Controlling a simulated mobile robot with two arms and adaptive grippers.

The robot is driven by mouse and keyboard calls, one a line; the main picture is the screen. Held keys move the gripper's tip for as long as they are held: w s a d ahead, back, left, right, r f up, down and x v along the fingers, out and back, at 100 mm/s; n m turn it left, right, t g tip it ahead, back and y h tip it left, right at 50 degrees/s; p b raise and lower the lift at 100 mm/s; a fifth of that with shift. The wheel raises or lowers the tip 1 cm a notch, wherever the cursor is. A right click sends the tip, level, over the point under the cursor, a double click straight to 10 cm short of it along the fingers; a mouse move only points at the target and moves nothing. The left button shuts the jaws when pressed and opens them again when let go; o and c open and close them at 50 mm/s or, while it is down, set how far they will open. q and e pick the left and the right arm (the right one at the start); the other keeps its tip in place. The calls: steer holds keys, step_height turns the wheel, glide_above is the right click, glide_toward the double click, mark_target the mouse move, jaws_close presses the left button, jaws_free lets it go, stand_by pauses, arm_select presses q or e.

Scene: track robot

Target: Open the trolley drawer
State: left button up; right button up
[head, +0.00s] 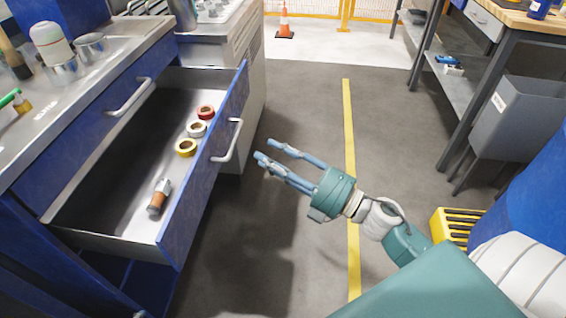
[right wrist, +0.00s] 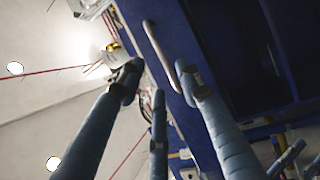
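The trolley drawer (head: 192,212) stands pulled out from the blue trolley in the head view, with its inside showing. Its light handle (head: 235,141) is on the blue front panel. Inside lie a red, a white and a yellow tape roll (head: 186,147) and a brown-handled tool (head: 158,198). My right gripper (head: 266,151) is open and empty, just right of the handle and apart from it. The right wrist view shows its spread fingers, with a handle bar (right wrist: 163,62) beyond them. My left gripper is not in view.
A second, closed drawer with a handle (head: 130,97) sits in the trolley at the left. A workbench (head: 520,22) and a grey bin (head: 518,120) stand at the right. A yellow crate (head: 455,228) is on the floor. The floor between is clear, with a yellow line (head: 349,130).

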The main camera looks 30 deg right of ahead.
steer(key=shift+v, duration=1.65)
